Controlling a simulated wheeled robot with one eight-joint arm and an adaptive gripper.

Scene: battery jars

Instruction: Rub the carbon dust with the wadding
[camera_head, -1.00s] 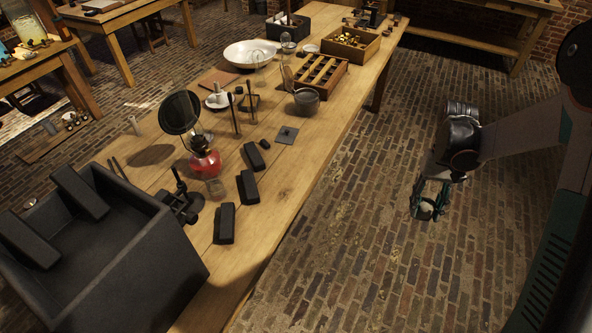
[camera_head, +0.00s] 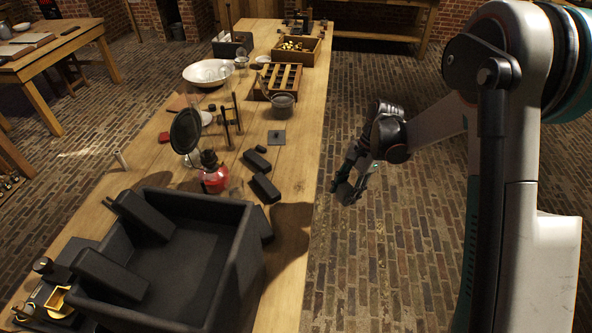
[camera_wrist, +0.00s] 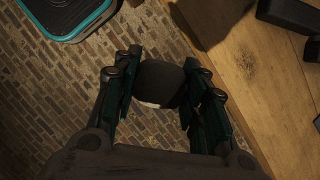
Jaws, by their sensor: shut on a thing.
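My gripper (camera_head: 347,193) hangs over the brick floor, just right of the long table's right edge. In the wrist view my gripper (camera_wrist: 160,74) is shut on a rounded wad (camera_wrist: 158,84), mostly dark with a pale patch on its near side. I take this to be the wadding; it is clear of the table. In the head view it cannot be told apart from the fingers. Black blocks (camera_head: 265,188) lie near the table's right edge, and one shows in the wrist view (camera_wrist: 290,14).
A large open dark box (camera_head: 190,262) fills the near end of the table (camera_head: 288,285). Floor on the right is open.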

